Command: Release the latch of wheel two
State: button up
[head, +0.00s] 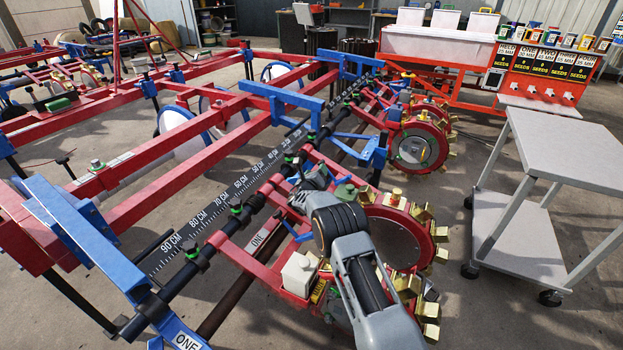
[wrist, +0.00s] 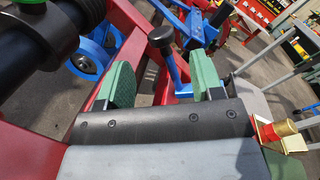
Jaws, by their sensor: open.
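In the wrist view, a blue lever (wrist: 172,68) with a round black knob (wrist: 160,37) stands upright beyond my gripper (wrist: 166,76). The green finger pads are wide apart, and the lever shows in the gap between them. I cannot tell whether it is between the pads or just past them. In the head view, my grey arm reaches over the nearest red punch wheel (head: 390,240), with my gripper (head: 318,180) by the red frame; its fingers are small and partly hidden there. No label reading two is legible, so I cannot tell which wheel this is.
A black rail with a centimetre scale (head: 210,212) runs beside the wheels. A second punch wheel (head: 415,148) with brass cups stands farther back. A grey cart (head: 570,150) stands at the right. A white box (head: 298,272) sits by the near wheel. Bare floor lies between wheels and cart.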

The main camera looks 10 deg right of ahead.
jog(key=shift+p+v, duration=0.75)
jog(key=shift+v, duration=2.15)
